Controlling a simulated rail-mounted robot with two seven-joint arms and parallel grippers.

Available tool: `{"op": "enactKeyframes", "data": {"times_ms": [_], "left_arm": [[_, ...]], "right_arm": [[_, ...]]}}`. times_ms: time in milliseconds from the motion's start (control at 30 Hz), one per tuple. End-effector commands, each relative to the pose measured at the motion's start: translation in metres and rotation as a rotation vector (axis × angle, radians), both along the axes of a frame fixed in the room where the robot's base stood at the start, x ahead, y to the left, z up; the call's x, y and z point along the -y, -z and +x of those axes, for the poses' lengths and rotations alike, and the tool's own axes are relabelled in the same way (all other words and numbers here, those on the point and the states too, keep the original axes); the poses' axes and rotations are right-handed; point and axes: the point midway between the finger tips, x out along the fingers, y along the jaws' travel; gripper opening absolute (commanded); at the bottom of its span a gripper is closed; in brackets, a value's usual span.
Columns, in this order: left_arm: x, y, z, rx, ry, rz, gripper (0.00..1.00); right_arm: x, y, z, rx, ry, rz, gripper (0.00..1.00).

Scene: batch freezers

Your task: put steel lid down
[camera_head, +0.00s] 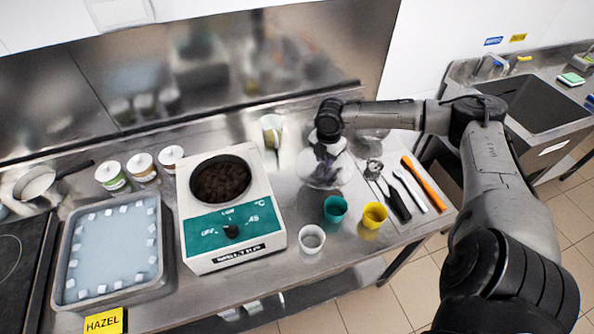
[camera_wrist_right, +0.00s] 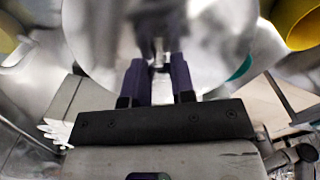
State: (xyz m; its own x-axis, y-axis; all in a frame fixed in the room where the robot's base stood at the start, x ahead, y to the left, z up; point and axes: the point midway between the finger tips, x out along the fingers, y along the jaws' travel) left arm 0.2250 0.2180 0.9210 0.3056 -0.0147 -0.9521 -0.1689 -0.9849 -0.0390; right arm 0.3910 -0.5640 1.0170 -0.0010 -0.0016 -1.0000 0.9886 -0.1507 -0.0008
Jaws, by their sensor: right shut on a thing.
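The steel lid (camera_head: 326,178) is a round, shiny disc on the right side of the steel counter in the head view. My right gripper (camera_head: 324,153) points down over it and is shut on it. In the right wrist view the lid (camera_wrist_right: 95,40) fills the upper middle, with the purple fingertips (camera_wrist_right: 158,75) at its centre. The grip itself is partly blurred by reflections. I cannot tell whether the lid touches the counter. My left gripper is not in view.
The melter (camera_head: 260,190) stands open left of the lid, with dark contents. A teal cup (camera_head: 335,209), a yellow cup (camera_head: 374,215) and a pale cup (camera_head: 312,240) stand in front. Several utensils (camera_head: 412,190) lie at the right. A tray (camera_head: 160,284) is at the left.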

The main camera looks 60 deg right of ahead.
Motion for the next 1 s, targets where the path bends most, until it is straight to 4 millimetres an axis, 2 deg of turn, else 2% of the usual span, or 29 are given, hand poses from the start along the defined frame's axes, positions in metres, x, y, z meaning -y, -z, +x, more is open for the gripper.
{"op": "enactKeyframes", "data": {"times_ms": [300,500,833,1000], "left_arm": [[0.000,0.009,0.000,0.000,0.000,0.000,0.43],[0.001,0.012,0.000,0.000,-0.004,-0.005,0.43],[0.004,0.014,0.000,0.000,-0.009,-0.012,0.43],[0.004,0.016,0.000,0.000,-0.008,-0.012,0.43]], "right_arm": [[-0.007,0.035,0.059,0.004,0.003,0.006,0.00],[-0.008,0.052,0.086,0.001,0.003,0.003,0.00],[-0.009,0.062,0.096,-0.001,0.001,0.001,0.00],[-0.009,0.082,0.095,-0.003,0.001,0.000,0.00]]}}
